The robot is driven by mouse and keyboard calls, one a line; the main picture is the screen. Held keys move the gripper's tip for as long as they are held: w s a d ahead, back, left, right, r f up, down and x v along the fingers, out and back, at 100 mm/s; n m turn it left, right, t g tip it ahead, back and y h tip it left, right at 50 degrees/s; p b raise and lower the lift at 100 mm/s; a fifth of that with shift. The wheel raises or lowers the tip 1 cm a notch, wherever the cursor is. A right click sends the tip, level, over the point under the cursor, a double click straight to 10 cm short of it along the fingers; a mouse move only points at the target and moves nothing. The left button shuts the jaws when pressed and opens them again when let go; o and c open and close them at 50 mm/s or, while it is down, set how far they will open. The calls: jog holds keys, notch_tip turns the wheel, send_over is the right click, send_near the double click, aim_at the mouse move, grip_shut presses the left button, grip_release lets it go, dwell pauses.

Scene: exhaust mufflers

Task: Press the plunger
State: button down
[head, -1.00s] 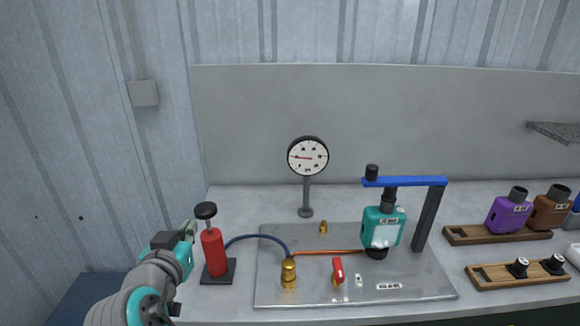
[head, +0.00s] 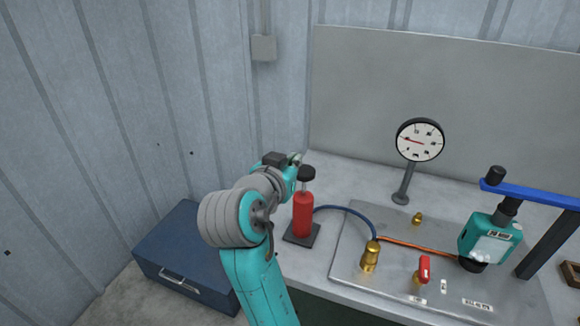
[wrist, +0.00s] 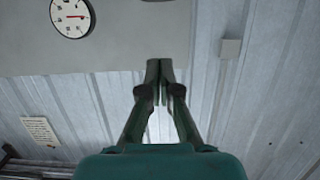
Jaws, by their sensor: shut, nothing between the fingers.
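The plunger is a black round knob (head: 307,173) on a thin rod, standing up from a red pump cylinder (head: 303,214) on a dark square base (head: 301,234). My gripper (head: 297,157) is in the head view just above and left of the knob, its fingers partly hidden by my wrist. Whether it touches the knob cannot be told. In the wrist view my gripper (wrist: 158,70) is shut and empty, with both fingertips together.
A blue hose (head: 349,211) runs from the pump to a brass fitting (head: 370,257) on a metal plate (head: 345,262). A dial gauge (head: 420,140) stands behind, also in the wrist view (wrist: 71,17). A teal block (head: 490,238) sits under a blue bar (head: 530,193). A blue cabinet (head: 185,262) stands left.

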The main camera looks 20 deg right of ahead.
send_over(302, 175)
jog(key=shift+w+d+f, duration=0.1)
jog(key=shift+w+f, duration=0.05)
jog(key=shift+f, duration=0.7)
jog(key=f, duration=0.2)
jog(key=shift+a+f, duration=0.2)
jog(key=shift+f, duration=0.7)
jog(key=shift+f, duration=0.1)
jog(key=shift+f, duration=2.8)
